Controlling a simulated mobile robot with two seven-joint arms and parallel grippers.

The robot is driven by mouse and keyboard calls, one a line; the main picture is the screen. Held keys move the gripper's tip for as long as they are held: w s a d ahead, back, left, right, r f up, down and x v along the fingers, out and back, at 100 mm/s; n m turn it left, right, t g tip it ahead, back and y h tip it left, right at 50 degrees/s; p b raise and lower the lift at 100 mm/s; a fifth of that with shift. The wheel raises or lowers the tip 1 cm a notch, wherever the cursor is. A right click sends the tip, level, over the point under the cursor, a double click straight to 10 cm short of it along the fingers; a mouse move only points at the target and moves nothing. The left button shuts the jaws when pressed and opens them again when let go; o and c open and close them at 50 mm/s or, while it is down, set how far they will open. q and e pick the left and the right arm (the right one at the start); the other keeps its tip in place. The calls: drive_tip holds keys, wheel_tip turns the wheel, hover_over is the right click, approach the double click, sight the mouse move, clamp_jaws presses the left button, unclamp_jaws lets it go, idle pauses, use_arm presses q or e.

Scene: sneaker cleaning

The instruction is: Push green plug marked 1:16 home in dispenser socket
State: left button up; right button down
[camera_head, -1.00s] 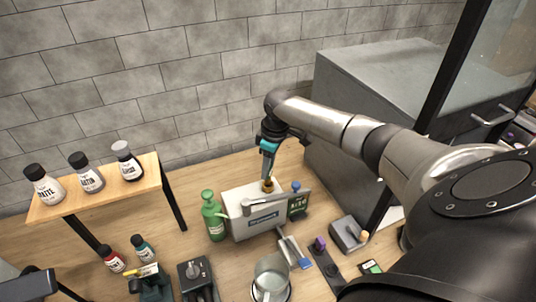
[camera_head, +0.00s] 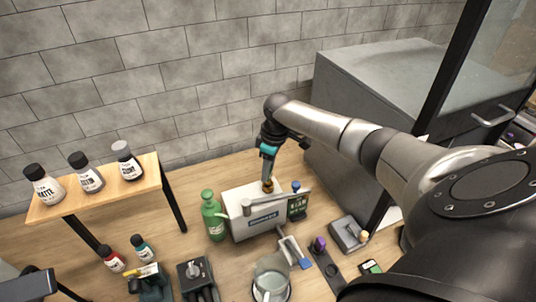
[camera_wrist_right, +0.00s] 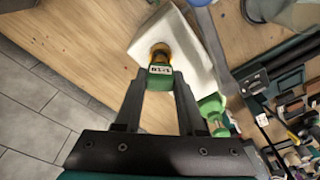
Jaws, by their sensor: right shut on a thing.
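The green plug (camera_wrist_right: 160,82) with a white label, upside down in the right wrist view and looking like 1:16, sits between my right fingertips (camera_wrist_right: 160,84). My right gripper is shut on it. The plug is right at the amber-brown socket (camera_wrist_right: 160,53) on top of the pale dispenser (camera_wrist_right: 183,48). How deep the plug sits in the socket cannot be told. In the head view my right gripper (camera_head: 268,170) points down onto the dispenser (camera_head: 242,226) from above, and the small plug is mostly hidden by the fingers.
A clear jug (camera_head: 271,280) stands in front. A wooden shelf (camera_head: 105,192) with several bottles is at left.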

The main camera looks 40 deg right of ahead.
drive_tip(key=shift+f+b, duration=0.5)
drive_tip(key=shift+f, duration=0.5)
drive_tip(key=shift+c, duration=2.1)
unclamp_jaws()
wheel_tip(320, 180, up, 15)
drive_tip(key=s, duration=0.1)
drive_tip(key=shift+s+d, duration=0.35)
drive_tip(key=shift+d, duration=0.05)
